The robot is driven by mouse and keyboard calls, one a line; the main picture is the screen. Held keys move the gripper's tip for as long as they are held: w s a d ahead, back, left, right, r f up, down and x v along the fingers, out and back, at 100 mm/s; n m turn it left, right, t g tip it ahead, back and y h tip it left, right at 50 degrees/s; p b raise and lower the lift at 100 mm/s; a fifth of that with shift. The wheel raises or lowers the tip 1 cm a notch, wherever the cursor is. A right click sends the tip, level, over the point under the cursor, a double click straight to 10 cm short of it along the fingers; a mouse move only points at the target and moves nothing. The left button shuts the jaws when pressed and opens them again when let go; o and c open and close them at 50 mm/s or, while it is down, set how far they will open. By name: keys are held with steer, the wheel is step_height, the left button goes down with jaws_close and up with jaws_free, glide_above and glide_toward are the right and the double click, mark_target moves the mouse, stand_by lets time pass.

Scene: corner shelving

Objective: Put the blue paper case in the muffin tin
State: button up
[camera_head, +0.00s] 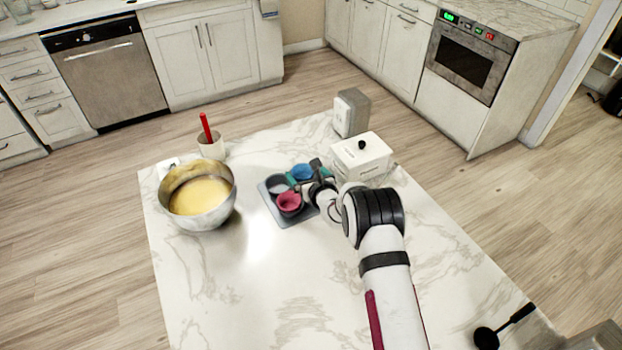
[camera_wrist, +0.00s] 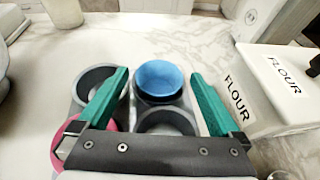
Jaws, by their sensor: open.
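The blue paper case (camera_wrist: 159,76) is at the far right cup of the grey muffin tin (camera_wrist: 131,112); its rim stands a little above the cup, and I cannot tell how deep it sits. It also shows in the head view (camera_head: 301,171). My gripper (camera_wrist: 160,73) is open, with one green finger on each side of the blue case and a gap to both. My gripper also shows over the tin in the head view (camera_head: 303,177). A pink paper case (camera_head: 289,201) is in the near left cup. The other two cups look empty.
A metal bowl of yellow batter (camera_head: 200,192) stands left of the tin. A white cup (camera_head: 212,148) with a red-handled tool is behind the bowl. A white flour box (camera_head: 361,157) stands close on the right, with a grey box (camera_head: 351,113) behind it.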

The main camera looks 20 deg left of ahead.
steer(key=v, duration=1.5)
steer(key=shift+r, duration=0.1)
steer(key=s+a+r+n+g+y, duration=0.3)
steer(key=s+r+n+g+y, duration=0.35)
steer(key=s+r+n, duration=0.8)
steer(key=s+d+r+n+g+h, duration=0.2)
steer(key=s+d+r+g, duration=0.15)
steer(key=s, duration=0.35)
steer(key=s+d+f+n+h, duration=0.2)
steer(key=s+d+n+h, duration=0.1)
steer(key=s+d+h, duration=0.2)
steer(key=s+d+f+n+g+h, duration=0.1)
steer(key=s+d+f+n+h, duration=0.2)
steer(key=d, duration=1.1)
steer(key=s+h, duration=0.3)
steer(key=s, duration=0.2)
steer(key=shift+s, duration=0.4)
